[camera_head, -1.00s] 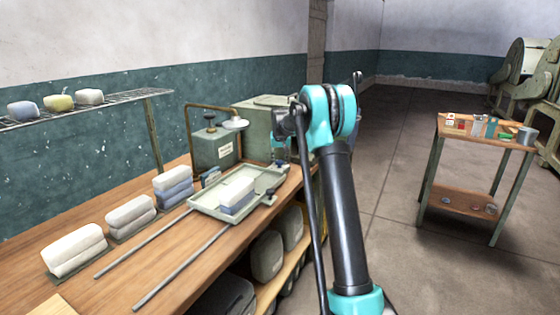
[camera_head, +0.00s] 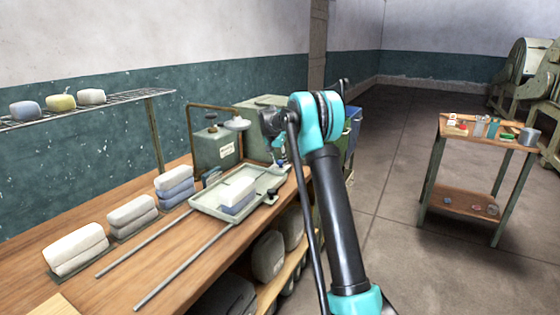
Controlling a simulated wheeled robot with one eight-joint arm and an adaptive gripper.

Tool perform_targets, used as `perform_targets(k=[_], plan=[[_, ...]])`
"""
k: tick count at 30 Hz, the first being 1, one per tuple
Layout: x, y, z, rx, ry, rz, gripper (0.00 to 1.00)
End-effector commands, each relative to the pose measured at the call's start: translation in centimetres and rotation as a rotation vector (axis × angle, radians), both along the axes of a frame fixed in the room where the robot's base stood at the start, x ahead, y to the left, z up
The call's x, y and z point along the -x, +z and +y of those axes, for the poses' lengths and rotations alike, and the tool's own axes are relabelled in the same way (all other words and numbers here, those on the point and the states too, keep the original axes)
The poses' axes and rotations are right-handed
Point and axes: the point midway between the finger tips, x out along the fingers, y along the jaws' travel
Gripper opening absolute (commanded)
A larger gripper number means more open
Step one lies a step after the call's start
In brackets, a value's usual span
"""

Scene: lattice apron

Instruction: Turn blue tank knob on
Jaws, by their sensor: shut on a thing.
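My gripper (camera_head: 281,158) is small in view, beyond the teal elbow of my arm, at the far right end of the wooden bench. It is shut on a small blue part that looks like the blue tank knob (camera_head: 284,164), beside the far right corner of the tray. The fingers cover much of it, and I cannot tell how far it is turned. A larger green tank (camera_head: 258,104) stands just behind my gripper, partly hidden by my arm. A smaller green tank (camera_head: 208,152) with a dark knob on top stands to its left.
A pale tray (camera_head: 207,205) holding a white and blue block lies on the bench (camera_head: 120,285). Stacked blocks (camera_head: 75,248) stand to the left. A wire shelf (camera_head: 125,97) hangs above. A blue container (camera_head: 353,128) stands behind my arm. Open floor separates it from a small table (camera_head: 470,133).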

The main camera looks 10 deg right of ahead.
Motion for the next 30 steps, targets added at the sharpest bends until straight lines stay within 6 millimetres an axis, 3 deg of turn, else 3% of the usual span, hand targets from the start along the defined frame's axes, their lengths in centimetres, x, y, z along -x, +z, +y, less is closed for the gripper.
perform_targets(k=[12, 13, 17, 30], plan=[[0.04, -0.05, 0.0, -0.002, -0.006, 0.001, 0.05], [0.04, -0.05, 0.0, -0.002, -0.006, 0.001, 0.37], [0.03, -0.04, 0.01, -0.001, -0.005, 0.001, 0.53], [0.34, 0.95, 0.25, -0.001, -0.004, 0.0, 0.54]])
